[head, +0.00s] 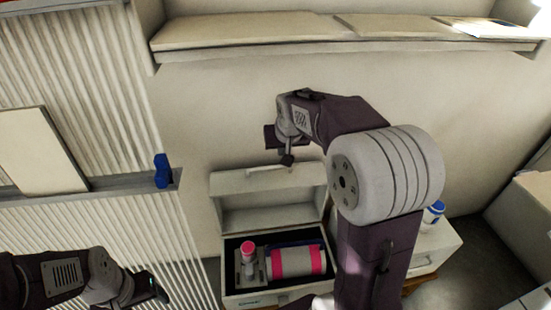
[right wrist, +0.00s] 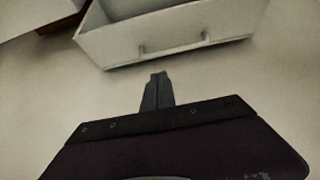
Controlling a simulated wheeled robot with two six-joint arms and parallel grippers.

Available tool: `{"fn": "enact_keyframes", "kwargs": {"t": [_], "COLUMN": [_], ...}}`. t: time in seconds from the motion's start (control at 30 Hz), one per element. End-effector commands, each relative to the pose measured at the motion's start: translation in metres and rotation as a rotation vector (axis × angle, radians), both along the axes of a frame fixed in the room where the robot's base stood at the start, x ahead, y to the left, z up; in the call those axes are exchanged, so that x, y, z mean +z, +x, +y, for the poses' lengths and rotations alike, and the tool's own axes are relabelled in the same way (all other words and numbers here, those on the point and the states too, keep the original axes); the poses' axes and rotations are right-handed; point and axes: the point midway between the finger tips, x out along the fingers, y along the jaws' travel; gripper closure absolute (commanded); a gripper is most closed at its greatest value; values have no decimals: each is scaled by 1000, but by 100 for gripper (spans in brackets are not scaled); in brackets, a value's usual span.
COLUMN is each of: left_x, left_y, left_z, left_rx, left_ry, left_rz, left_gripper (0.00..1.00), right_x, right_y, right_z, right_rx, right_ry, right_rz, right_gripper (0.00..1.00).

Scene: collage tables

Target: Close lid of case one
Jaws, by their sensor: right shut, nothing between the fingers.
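The pale case (head: 228,290) stands open below the shelf. Its lid (head: 268,205) is raised at the back, roughly upright. Inside the case, on a dark lining, lie a pink-banded cylinder and a pink-topped grey item. My right gripper (head: 287,160) is shut and empty, just above and behind the lid's upper edge; contact cannot be told.
A pale wall shelf (head: 250,30) runs above. A blue dumbbell-like object (head: 162,170) stands on a ledge at the left, near a leaning panel (head: 40,150). A white and blue container (head: 433,214) stands right of my right arm. Bare wall lies behind the lid.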

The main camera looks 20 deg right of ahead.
Motion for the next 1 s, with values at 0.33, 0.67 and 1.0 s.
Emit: {"fn": "enact_keyframes", "kwargs": {"t": [0.33,0.67,1.0], "left_x": [-32,-38,-40], "left_y": [0,0,0], "left_z": [0,0,0], "left_rx": [0,0,0], "left_ry": [0,0,0], "left_rz": [1,1,0], "left_gripper": [32,32,32], "right_x": [-63,-79,-79], "right_y": [33,45,44], "right_z": [-9,-12,-11], "right_rx": [0,1,1], "right_ry": [1,1,0], "right_rz": [3,1,-5], "right_gripper": [100,100,100]}}
